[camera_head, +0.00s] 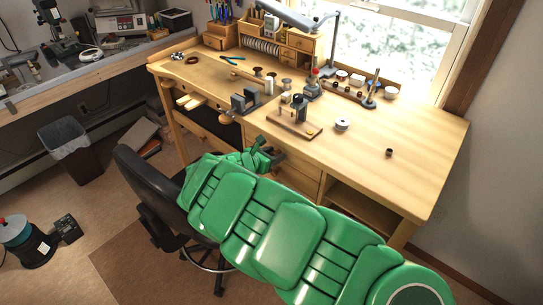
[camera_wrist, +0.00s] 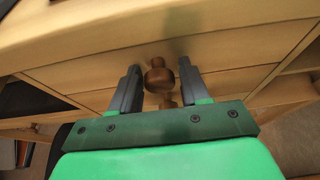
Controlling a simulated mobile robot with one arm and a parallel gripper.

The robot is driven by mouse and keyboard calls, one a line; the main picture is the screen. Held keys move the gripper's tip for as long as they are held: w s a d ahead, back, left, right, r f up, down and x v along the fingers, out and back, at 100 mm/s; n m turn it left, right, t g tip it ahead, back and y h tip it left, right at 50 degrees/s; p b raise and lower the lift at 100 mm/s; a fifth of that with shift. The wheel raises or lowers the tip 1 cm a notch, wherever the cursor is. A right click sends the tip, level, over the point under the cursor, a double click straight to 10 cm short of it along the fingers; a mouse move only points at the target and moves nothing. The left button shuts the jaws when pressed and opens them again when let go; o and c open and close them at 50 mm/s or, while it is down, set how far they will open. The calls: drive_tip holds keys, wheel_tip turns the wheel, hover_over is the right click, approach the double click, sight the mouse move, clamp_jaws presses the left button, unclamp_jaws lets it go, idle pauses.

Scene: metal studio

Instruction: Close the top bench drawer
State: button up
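The wooden jeweler's bench (camera_head: 400,160) stands by the window, with a stack of drawers under its top. The top bench drawer (camera_head: 284,160) is partly hidden by my green arm in the head view. In the wrist view the top drawer front (camera_wrist: 235,52) shows with a round brown knob (camera_wrist: 158,78). My gripper (camera_wrist: 160,80) is open, with one dark finger on each side of that knob. I cannot tell whether the fingers touch it. How far the drawer stands out is unclear. A second knob (camera_wrist: 168,103) shows below it.
A black chair (camera_head: 150,185) stands left of my arm, close to it. Small tools and a wooden block with a post (camera_head: 293,125) are on the bench top. A waste bin (camera_head: 72,150) stands farther left. An open shelf (camera_head: 365,205) is right of the drawers.

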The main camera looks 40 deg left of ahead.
drive_tip(key=shift+o, duration=1)
drive_tip(key=shift+s, duration=0.1)
drive_tip(key=shift+s+a, duration=0.1)
drive_tip(key=v, duration=0.7)
drive_tip(key=shift+s, duration=0.25)
drive_tip(key=shift+r, duration=0.15)
